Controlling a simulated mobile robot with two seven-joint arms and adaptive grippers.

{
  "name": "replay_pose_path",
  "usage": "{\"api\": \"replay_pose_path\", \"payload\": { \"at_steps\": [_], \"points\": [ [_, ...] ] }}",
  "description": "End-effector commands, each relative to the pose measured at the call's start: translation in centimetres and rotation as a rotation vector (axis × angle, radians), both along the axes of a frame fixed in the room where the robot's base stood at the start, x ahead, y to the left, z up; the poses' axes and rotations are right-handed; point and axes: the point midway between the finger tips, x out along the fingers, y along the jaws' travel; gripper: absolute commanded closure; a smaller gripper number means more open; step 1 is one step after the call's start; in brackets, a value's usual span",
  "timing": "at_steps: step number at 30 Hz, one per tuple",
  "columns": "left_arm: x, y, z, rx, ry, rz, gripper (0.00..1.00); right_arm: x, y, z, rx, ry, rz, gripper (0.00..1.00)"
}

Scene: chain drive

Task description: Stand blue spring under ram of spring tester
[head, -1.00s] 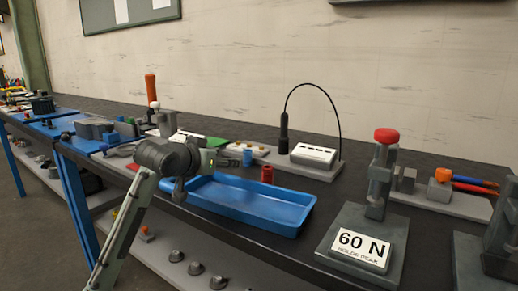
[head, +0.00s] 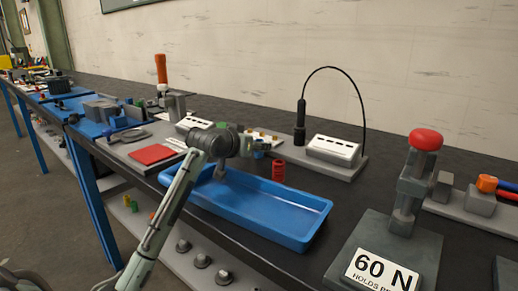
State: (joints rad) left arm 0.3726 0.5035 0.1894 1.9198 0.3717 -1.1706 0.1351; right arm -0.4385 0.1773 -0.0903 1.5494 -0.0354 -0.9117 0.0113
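The spring tester (head: 402,222) stands at the right of the bench in the head view, with a red knob on top and a "60 N" plate on its base. A small blue part (head: 259,154), which looks like the blue spring, stands behind the blue tray, mostly hidden by my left gripper. My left gripper (head: 268,146) reaches in from the left above the tray and overlaps the blue part. Its fingers are too small to tell whether they hold it. My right gripper is not in view.
A red spring (head: 278,170) stands just right of the blue part. The blue tray (head: 305,232) below my arm looks empty. A lamp with a curved neck (head: 300,122) and a white-topped box (head: 334,150) stand behind. Dark bench top between tray and tester is clear.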

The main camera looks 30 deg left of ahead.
Motion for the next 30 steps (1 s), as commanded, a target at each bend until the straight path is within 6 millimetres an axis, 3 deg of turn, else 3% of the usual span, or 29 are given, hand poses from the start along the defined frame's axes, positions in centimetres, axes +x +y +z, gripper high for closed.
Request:
{"api": "replay_pose_path", "payload": {
  "at_steps": [9,21,30],
  "points": [
    [0.61,0.06,-0.27,0.001,0.0,0.0,0.5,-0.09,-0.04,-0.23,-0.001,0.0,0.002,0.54],
    [0.58,0.07,-0.28,0.001,0.001,0.0,0.99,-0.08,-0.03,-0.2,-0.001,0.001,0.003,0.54],
    [0.59,0.08,-0.07,0.001,-0.001,0.0,1.0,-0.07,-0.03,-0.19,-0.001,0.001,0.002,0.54]
  ]
}}
